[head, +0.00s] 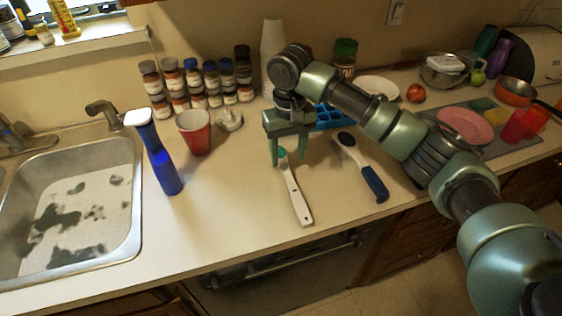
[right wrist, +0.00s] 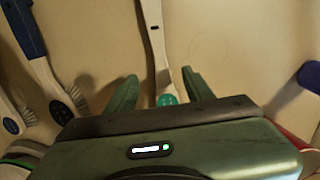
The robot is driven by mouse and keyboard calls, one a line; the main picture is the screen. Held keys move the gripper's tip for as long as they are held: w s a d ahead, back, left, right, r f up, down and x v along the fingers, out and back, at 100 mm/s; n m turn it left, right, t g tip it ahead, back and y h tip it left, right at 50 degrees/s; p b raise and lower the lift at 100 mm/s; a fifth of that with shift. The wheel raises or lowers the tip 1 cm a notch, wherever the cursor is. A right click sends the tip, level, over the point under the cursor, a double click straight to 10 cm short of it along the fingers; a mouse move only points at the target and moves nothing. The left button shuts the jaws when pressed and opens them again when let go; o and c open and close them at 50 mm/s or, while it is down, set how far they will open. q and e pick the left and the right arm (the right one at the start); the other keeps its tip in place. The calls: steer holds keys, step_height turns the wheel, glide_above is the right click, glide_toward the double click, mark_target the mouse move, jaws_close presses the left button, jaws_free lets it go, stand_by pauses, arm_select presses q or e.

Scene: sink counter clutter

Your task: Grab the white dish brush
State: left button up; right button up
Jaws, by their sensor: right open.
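The white dish brush (head: 297,200) lies on the counter, its long white handle pointing to the front edge and its teal head end toward the back. My right gripper (head: 290,162) is above the head end, pointing down, open and empty. In the right wrist view the white dish brush (right wrist: 156,42) runs between the two spread fingers of the right gripper (right wrist: 159,76), with its teal end partly hidden by the gripper body. I cannot tell whether the fingers touch it. My left gripper is not in view.
A dark blue-handled brush (head: 362,168) lies just right of the white one. A blue spray-like bottle (head: 162,165), red cup (head: 195,138) and spice jars (head: 189,87) stand to the left, beside the sink (head: 134,215). A blue tray (head: 332,117) is behind. The front counter is clear.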

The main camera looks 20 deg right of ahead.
mark_target(287, 171)
steer(key=shift+f, duration=0.35)
step_height(287, 171, down, 3)
steer(key=shift+s+f+p, duration=0.15)
steer(key=shift+f+p, duration=0.05)
steer(key=shift+p, duration=0.65)
steer(key=f, duration=0.2)
steer(key=shift+w+a+f, duration=0.15)
steer(key=shift+w+f, duration=0.15)
steer(key=shift+w, duration=0.05)
steer(key=shift+s+f, duration=0.1)
steer(key=shift+f, duration=0.1)
jaws_close()
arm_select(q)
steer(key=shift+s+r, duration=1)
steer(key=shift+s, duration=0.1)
arm_select(e)
steer(key=shift+r, duration=0.1)
